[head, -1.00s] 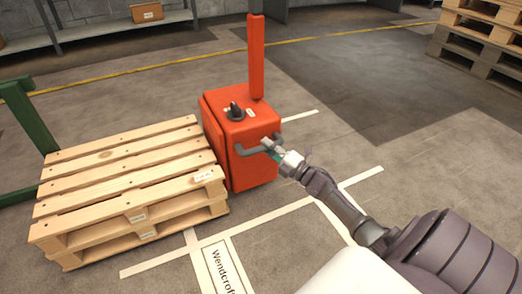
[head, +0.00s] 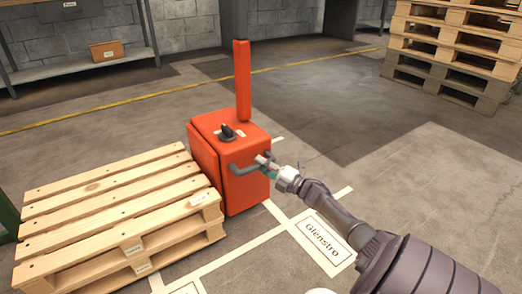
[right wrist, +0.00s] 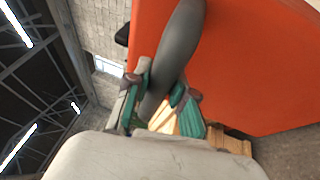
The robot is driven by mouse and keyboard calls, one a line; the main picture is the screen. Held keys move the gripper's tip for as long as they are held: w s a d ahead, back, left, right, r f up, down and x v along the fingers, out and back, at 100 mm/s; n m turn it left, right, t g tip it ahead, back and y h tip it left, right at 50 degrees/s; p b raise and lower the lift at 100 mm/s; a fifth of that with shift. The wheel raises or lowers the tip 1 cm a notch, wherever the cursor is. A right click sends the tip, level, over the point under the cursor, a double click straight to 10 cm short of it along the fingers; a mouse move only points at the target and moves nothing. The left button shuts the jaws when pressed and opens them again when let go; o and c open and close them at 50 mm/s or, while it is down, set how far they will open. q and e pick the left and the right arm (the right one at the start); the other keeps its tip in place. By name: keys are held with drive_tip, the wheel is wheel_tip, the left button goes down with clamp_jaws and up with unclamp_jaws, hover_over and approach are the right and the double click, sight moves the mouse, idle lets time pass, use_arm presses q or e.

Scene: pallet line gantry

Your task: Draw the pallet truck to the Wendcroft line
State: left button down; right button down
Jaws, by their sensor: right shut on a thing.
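The pallet truck (head: 233,175) is a red-orange body with an upright red mast, a black knob on top and a grey handle bar (head: 240,171) on its near side. A wooden pallet stack (head: 110,205) sits against its left side. My right gripper (head: 266,163) is shut on the handle at its right end. The right wrist view shows the fingers (right wrist: 160,105) around the grey bar, close to the red body. A floor label reading "Glenstro" (head: 323,242) lies right of the truck. The Wendcroft label is not readable now. My left gripper is not in view.
White floor lines (head: 235,247) run in front of and beside the truck. A tall pallet stack (head: 455,50) stands at the back right. A shelf with a cardboard box (head: 107,51) stands at the back left. The floor behind the truck, right of the mast, is clear.

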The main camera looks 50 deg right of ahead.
drive_tip(key=shift+d, duration=0.1)
drive_tip(key=c, duration=1)
unclamp_jaws()
drive_tip(key=shift+o, duration=0.2)
drive_tip(key=v, duration=1.2)
drive_tip(key=shift+w, duration=0.1)
